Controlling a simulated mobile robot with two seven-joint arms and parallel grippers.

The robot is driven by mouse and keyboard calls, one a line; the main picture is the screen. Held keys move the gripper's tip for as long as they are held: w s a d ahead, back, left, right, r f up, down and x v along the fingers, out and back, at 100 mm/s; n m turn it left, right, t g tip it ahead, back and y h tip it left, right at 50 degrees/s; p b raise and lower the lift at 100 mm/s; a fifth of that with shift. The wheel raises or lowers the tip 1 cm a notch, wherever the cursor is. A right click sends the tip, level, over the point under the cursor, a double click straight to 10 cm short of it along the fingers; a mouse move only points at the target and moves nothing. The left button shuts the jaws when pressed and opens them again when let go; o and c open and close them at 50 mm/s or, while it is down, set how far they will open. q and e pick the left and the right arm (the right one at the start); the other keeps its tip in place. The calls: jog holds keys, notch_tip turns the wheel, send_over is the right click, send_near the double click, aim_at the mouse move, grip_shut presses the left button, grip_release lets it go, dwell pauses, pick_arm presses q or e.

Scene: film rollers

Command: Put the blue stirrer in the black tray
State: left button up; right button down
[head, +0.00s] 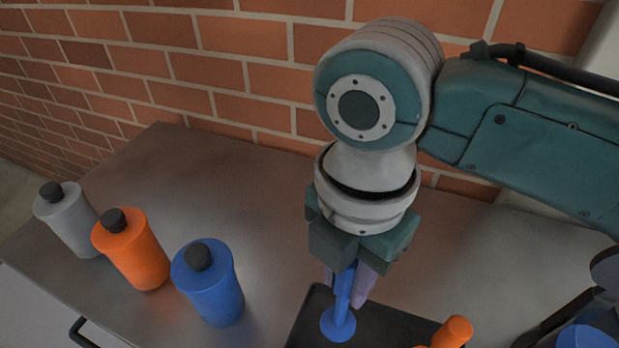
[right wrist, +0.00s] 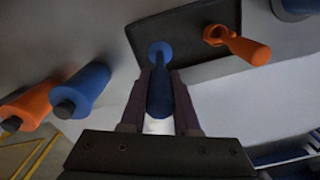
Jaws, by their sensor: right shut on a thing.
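The blue stirrer (head: 341,318) has a thin shaft and a round disc at its lower end. My right gripper (head: 350,284) is shut on its shaft and holds it upright, disc down. In the head view the disc overlaps the left part of the black tray (head: 310,309). In the right wrist view the stirrer (right wrist: 159,90) sits between the fingers of my right gripper (right wrist: 160,95), with its disc near the edge of the tray (right wrist: 180,27). I cannot tell whether the disc touches the tray. My left gripper is not in view.
Grey (head: 68,222), orange (head: 131,250) and blue (head: 209,284) bottles with black caps stand on the left of the counter. A brick wall (head: 230,70) rises behind.

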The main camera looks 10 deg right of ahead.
aim_at(343, 298)
notch_tip(343, 298, down, 4)
jog(key=shift+f+b, duration=0.15)
jog(key=shift+b, duration=0.3)
jog(key=shift+f, duration=0.15)
jog(key=shift+f, duration=0.15)
jog(key=c, duration=0.6)
grip_release()
jog(key=shift+c, duration=0.2)
